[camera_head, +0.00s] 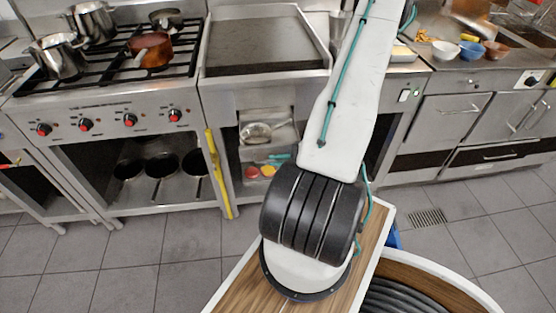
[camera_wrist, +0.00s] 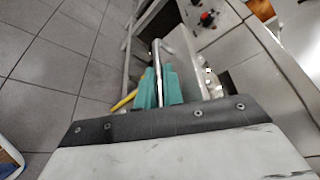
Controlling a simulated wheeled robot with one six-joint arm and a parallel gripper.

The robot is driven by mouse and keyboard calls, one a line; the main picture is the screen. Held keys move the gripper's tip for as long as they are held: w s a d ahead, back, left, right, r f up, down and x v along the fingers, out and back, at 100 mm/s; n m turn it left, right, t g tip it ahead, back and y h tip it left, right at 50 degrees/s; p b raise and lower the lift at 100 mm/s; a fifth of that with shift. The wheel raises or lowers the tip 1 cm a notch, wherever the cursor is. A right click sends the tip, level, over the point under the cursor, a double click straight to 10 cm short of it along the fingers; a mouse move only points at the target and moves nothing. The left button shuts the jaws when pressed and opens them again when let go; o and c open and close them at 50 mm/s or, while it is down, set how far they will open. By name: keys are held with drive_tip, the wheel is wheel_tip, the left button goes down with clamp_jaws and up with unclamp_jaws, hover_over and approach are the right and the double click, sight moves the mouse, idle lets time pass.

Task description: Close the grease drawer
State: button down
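The griddle unit (camera_head: 265,85) stands in the middle of the camera_head view, right of the stove. My arm crosses in front of its right side and hides part of its front. I cannot clearly make out the grease drawer or how far out it is. In the wrist view, the teal fingers of my gripper (camera_wrist: 159,90) lie on either side of a shiny metal bar handle (camera_wrist: 157,58), close to it. The bar runs lengthwise between them. Whether the fingers press on it is not clear. In the camera_head view my gripper is largely hidden.
The stove (camera_head: 105,105) with pots is at the left. Bowls and a pan sit on the open shelf below the griddle. The tiled floor (camera_head: 120,255) is clear.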

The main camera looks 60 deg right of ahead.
sight(272, 127)
drive_tip(key=w+d, duration=0.3)
drive_tip(key=d, duration=0.1)
drive_tip(key=w+d, duration=0.8)
drive_tip(key=shift+d, duration=0.35)
drive_tip(key=shift+s, duration=0.1)
drive_tip(key=c, duration=1.5)
unclamp_jaws()
drive_tip(key=shift+v, duration=3.9)
